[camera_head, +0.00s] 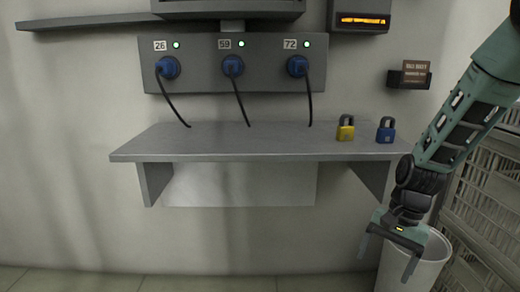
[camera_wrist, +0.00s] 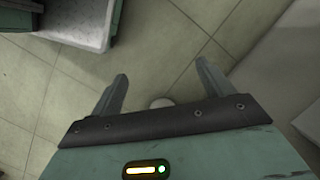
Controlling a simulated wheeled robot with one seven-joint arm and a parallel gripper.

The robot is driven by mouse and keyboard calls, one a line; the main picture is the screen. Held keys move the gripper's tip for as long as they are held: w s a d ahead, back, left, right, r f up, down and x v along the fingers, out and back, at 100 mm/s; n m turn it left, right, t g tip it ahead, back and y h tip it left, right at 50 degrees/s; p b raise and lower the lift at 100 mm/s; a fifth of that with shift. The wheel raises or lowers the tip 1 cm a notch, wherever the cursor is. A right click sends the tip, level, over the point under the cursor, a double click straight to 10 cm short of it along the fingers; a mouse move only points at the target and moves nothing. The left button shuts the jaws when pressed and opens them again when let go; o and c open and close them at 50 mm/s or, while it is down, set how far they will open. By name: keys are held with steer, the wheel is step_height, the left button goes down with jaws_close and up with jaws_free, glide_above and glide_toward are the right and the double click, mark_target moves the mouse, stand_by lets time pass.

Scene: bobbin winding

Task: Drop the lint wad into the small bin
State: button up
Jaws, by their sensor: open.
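My gripper (camera_head: 386,266) hangs at the lower right in the head view, its fingers pointing down in front of a pale round bin (camera_head: 430,272). In the wrist view my gripper (camera_wrist: 161,72) is open, with tiled floor showing between its fingers. A small pale rounded thing (camera_wrist: 160,102) shows between the finger bases, partly hidden by the gripper's dark edge. It may be the lint wad, but I cannot tell for sure. No lint wad can be made out in the head view. The inside of the bin is mostly hidden by my gripper.
A grey wall shelf (camera_head: 230,143) carries a yellow padlock (camera_head: 345,132) and a blue padlock (camera_head: 385,134). Above it is a panel (camera_head: 205,82) with three blue plugs. Wire racks (camera_head: 490,185) stand at the right. The floor (camera_head: 200,282) below the shelf is clear.

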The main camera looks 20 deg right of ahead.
steer(key=a+r+n+h+p, duration=0.1)
steer(key=a+r+n, duration=0.2)
steer(key=a, duration=0.3)
steer(key=a+r+n, duration=0.3)
steer(key=a+n, duration=0.1)
steer(key=a, duration=0.2)
steer(key=s+a+r+n+h+p, duration=0.1)
steer(key=s+a+r+n+p, duration=0.1)
steer(key=s+a+r+n, duration=0.35)
steer(key=s+a+r+n+p, duration=0.1)
steer(key=s+a+r+n, duration=0.1)
steer(key=s+a+n, duration=0.65)
step_height(320, 180, up, 38)
steer(key=w+a+m+p, duration=0.1)
steer(key=w+p, duration=0.1)
steer(key=p, duration=3.6)
steer(key=shift+w+a+m+t, duration=0.2)
steer(key=shift+a+m+t, duration=0.1)
